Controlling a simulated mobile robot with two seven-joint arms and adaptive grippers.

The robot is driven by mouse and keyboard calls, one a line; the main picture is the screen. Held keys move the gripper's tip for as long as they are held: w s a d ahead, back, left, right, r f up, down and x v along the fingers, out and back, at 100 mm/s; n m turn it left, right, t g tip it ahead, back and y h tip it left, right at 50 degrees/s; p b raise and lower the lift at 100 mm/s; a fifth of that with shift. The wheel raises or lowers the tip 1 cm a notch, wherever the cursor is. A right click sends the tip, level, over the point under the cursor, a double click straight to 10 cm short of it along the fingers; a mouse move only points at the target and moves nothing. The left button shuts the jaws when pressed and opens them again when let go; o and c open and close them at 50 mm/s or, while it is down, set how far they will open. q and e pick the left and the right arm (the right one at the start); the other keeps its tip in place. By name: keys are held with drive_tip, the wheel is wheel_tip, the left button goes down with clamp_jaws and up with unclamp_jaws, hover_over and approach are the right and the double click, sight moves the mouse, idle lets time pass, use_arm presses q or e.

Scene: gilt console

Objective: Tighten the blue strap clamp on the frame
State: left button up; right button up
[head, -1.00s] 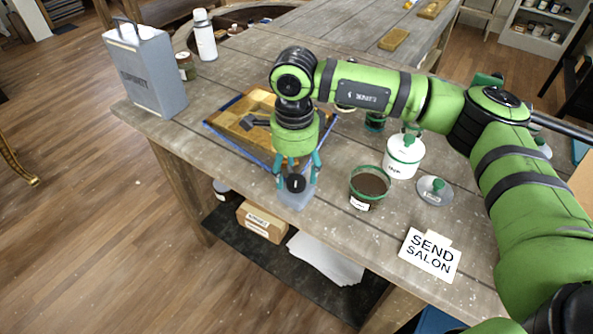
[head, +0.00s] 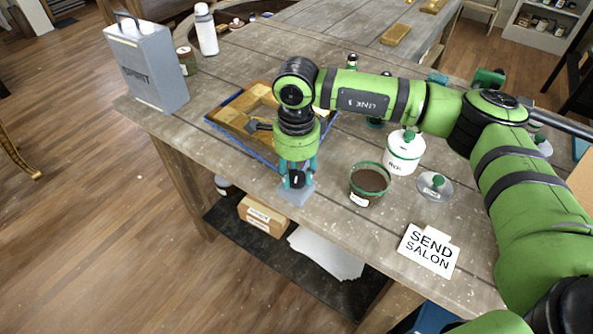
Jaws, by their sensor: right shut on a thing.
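A wooden frame (head: 228,118) lies on the table with a blue strap (head: 240,152) running along its outer edge. A small pale grey-blue block (head: 295,196) sits near the table's front edge, by the frame's near corner. A black knob (head: 297,180) shows on top of it. My right gripper (head: 298,178) points down there, its teal fingers shut on the black knob. Its wrist hides part of the frame's right side. Whether the block joins the strap is hard to see. My left gripper is out of view.
A brown-filled pot (head: 369,184), a white tub (head: 404,153), a lid (head: 435,187) and a sign card (head: 428,251) stand or lie right of the gripper. A grey metal can (head: 146,68) stands at the left corner. Bare tabletop lies between sign and gripper.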

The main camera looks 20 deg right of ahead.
drive_tip(key=m+b, duration=0.4)
drive_tip(key=shift+f, duration=0.3)
drive_tip(key=shift+m+b, duration=1.1)
drive_tip(key=shift+r+m+b, duration=0.15)
drive_tip(key=shift+m+b, duration=0.6)
drive_tip(key=shift+m, duration=0.45)
drive_tip(key=o, duration=1.1)
drive_tip(key=shift+o, duration=0.2)
drive_tip(key=shift+r, duration=0.1)
